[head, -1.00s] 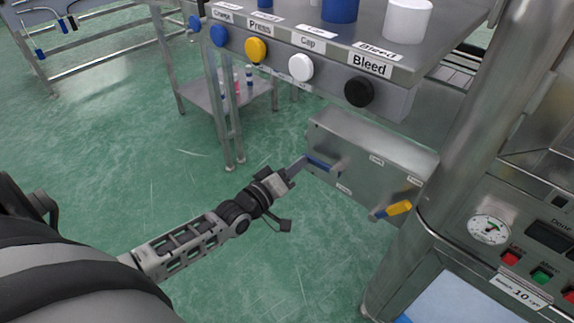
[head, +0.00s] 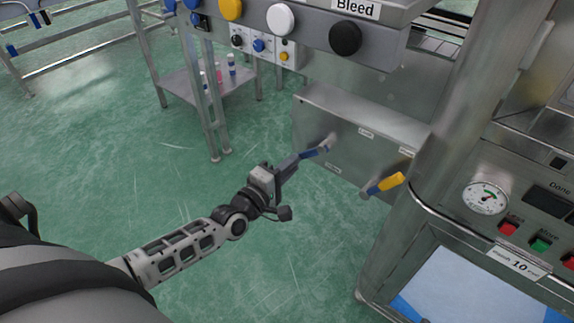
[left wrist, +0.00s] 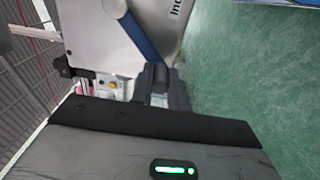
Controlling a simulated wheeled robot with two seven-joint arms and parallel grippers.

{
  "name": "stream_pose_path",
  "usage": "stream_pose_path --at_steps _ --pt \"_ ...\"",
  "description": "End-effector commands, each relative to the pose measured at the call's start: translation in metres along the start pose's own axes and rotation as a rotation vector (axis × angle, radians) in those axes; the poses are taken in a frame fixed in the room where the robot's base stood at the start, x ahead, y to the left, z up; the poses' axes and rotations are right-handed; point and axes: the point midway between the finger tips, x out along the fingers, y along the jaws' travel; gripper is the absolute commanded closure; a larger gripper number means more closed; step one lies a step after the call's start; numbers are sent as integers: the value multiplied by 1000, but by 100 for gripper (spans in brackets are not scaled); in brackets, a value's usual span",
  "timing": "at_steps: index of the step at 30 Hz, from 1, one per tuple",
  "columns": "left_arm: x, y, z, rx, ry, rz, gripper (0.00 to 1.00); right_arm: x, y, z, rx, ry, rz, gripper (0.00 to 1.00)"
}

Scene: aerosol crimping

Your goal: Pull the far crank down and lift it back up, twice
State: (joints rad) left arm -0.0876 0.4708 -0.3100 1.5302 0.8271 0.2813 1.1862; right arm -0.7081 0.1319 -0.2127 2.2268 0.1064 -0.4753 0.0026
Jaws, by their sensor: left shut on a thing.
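The blue crank (head: 312,153) is on the front of a grey metal box (head: 362,130). It slopes down to the left from its pivot into my left gripper (head: 287,172). The gripper is shut on its outer end. The left wrist view shows the blue crank arm (left wrist: 146,42) running into the shut fingers (left wrist: 160,82); the held end is hidden between them. A second crank with a yellow handle (head: 386,184) is at the box's right end, untouched. My right gripper is not in view.
Above the box is a panel with a black knob (head: 345,38) marked Bleed and a white knob (head: 281,19). A steel post (head: 440,130) and a console with a gauge (head: 486,197) stand at the right. Open green floor lies below and left of the box.

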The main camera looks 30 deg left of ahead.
Motion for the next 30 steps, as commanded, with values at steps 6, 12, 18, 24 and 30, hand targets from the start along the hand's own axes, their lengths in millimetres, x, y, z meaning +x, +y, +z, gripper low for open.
stream_pose_path --at_steps 6,12,18,24,30 --pt "-1 -3 2 -21 -2 -4 100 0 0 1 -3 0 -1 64" --pt "-1 -3 3 -22 -2 -5 100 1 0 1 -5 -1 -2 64" --pt "-1 -3 3 -22 -2 -5 61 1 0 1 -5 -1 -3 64" --pt "0 -2 2 -19 -1 -2 61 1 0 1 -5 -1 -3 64" --pt "-10 -2 2 -18 -1 -4 61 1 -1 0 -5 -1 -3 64"
